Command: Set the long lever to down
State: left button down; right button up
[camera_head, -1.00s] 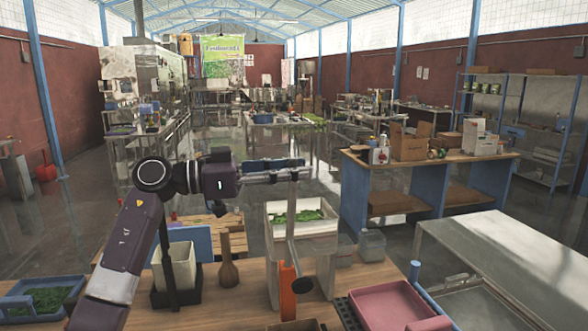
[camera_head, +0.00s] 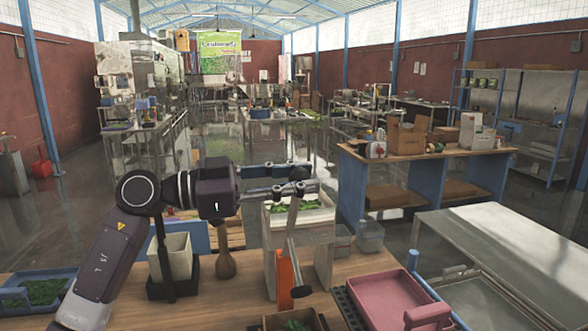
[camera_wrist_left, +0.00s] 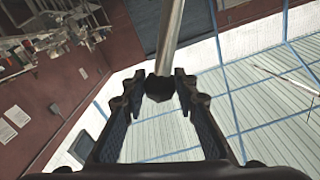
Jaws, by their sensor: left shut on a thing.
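The powder filler (camera_head: 323,262) stands on the wooden table in front of me, with an orange upright part (camera_head: 284,268) on its near side. Its long lever (camera_head: 292,240) is a thin grey metal bar that rises steeply, with its upper end at my left gripper (camera_head: 308,187). In the left wrist view the lever is a metal rod (camera_wrist_left: 171,35) with a dark end (camera_wrist_left: 159,88) between the fingers of my left gripper (camera_wrist_left: 160,82). That gripper is shut on the lever's end. A dark round knob (camera_head: 301,291) sits low by the filler. My right gripper is not in view.
A white container in a black holder (camera_head: 174,258) and a brown bottle (camera_head: 225,264) stand left of the filler. A pink tray (camera_head: 385,300) lies to its right. A small box with green contents (camera_head: 290,321) is below the filler. A blue tray (camera_head: 60,276) is at far left.

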pick_arm(q)
jog(key=s+d+f+m+b, duration=0.2)
jog(key=s+f+m+b, duration=0.1)
jog(key=s+f, duration=0.4)
jog(key=shift+s+d+f+m, duration=0.2)
jog(key=shift+s+d+m, duration=0.2)
jog(key=shift+s+m, duration=0.4)
jog(key=c, duration=1.5)
grip_release()
jog(key=v, duration=1.2)
